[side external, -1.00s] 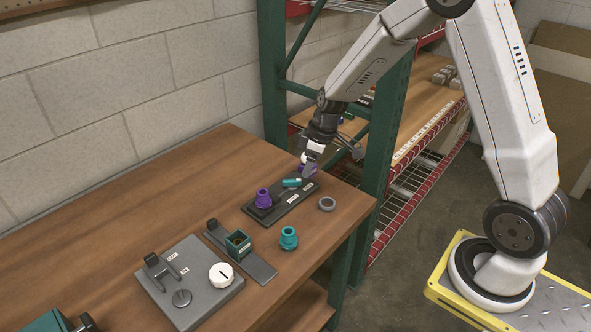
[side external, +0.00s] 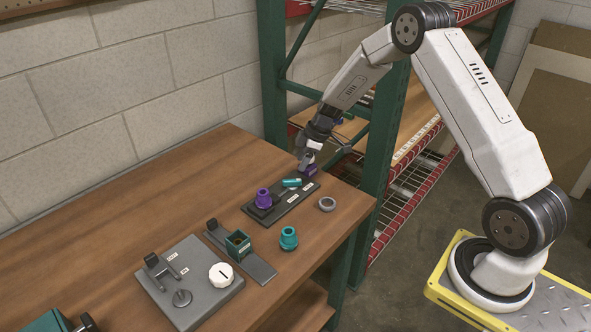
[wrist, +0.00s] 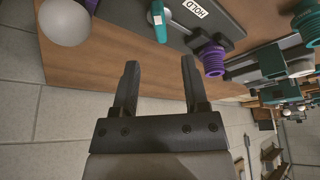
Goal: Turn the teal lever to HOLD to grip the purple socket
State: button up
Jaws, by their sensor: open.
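The purple socket (side external: 263,198) stands upright at the left end of a dark fixture plate (side external: 294,204) on the bench. The teal lever (side external: 291,183) lies on the same plate, to the right of the socket. In the wrist view the lever (wrist: 157,18) is beside a HOLD label (wrist: 195,8), and the ribbed socket (wrist: 209,57) is to the right. My gripper (side external: 306,160) is beyond the plate's far right end, apart from the lever. In the wrist view my gripper (wrist: 160,66) has its fingers spread with nothing between them.
A white ball (wrist: 64,22) is left of my fingers in the wrist view. A grey fixture with a white knob (side external: 221,274) is at lower left. A green rack post (side external: 378,150) stands at right.

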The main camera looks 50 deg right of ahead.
aim_at(292, 180)
jog(key=shift+x, duration=3.6)
grip_shut()
